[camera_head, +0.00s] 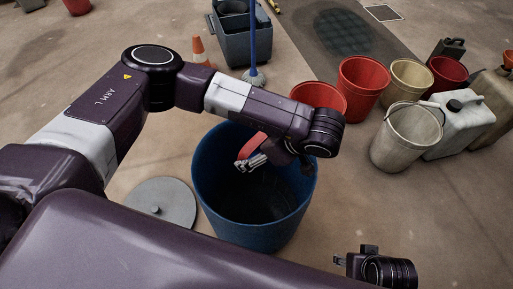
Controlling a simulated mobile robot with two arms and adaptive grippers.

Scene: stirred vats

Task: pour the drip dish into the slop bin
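A large blue bin (205,205), which I take to be the slop bin, stands open on the floor below my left arm. Its inside is dark and I cannot make out contents. My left gripper (247,163) is over the bin's mouth, pointing down and left. It appears shut on a small red dish (251,146), which is steeply tilted, partly hidden by the gripper and wrist. No liquid stream is visible. My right gripper (340,262) shows only in part at the lower right, apart from the bin; its fingers are too unclear to read.
A grey round lid (162,204) lies left of the bin. Red buckets (362,84), a cream bucket (408,82), a whitish pail (402,140) and a jerrycan (458,125) stand right. A mop bucket (240,45) and cone (199,50) stand behind. Floor at right front is clear.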

